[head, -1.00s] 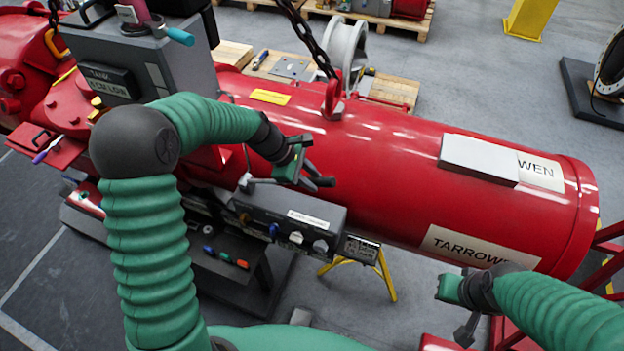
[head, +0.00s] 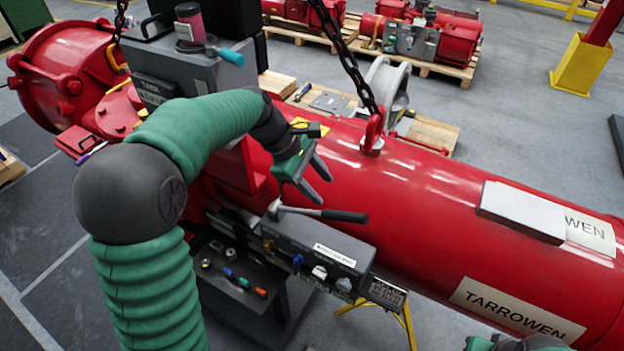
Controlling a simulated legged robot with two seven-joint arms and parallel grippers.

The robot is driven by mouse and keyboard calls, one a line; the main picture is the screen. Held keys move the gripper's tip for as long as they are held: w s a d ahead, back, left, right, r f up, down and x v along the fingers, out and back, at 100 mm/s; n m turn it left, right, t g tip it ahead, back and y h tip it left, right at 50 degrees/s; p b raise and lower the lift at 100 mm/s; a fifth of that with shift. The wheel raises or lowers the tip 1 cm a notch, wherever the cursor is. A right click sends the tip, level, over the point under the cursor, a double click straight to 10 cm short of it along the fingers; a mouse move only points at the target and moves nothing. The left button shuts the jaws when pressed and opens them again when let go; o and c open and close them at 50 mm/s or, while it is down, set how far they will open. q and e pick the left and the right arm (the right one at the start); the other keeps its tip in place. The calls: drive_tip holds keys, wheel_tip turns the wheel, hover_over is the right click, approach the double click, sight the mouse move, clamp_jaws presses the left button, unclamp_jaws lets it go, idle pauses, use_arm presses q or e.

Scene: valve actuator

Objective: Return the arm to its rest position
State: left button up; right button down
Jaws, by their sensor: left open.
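My left arm, in a green ribbed sleeve with a dark grey elbow, rises from the bottom left of the head view and bends right. My left gripper (head: 320,175) is open and empty in front of the red valve actuator cylinder (head: 430,205). Its fingers point to the lower right, above a lever with a black handle (head: 335,215). The lever sits at the top of a grey control box (head: 315,250) with several knobs. I cannot tell the exact gap between fingers and lever. Only a small part of my right arm shows at the bottom right edge; its fingers cannot be made out.
A chain and red lifting eye (head: 372,135) stand over the cylinder. A grey housing (head: 190,75) with a pink-red canister (head: 190,20) is behind my left arm. A tray of small tools (head: 235,280) lies below the control box. Open floor (head: 530,110) shows behind the cylinder.

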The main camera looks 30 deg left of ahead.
use_arm(q)
drive_tip(key=v, duration=0.3)
drive_tip(key=shift+a+r, duration=0.25)
drive_tip(key=shift+r, duration=0.1)
drive_tip(key=s+d+f+m+y+b, duration=0.2)
drive_tip(key=s+f+m+b, duration=0.3)
drive_tip(key=f, duration=0.9)
drive_tip(key=s+d+f+m+y+b, duration=0.3)
drive_tip(key=s+f+m+b, duration=0.3)
drive_tip(key=s+f+m, duration=0.5)
wheel_tip(320, 180, down, 3)
drive_tip(key=shift+d+f+m, duration=0.1)
drive_tip(key=shift+d+m, duration=0.25)
drive_tip(key=shift+m, duration=0.75)
drive_tip(key=shift+a, duration=0.15)
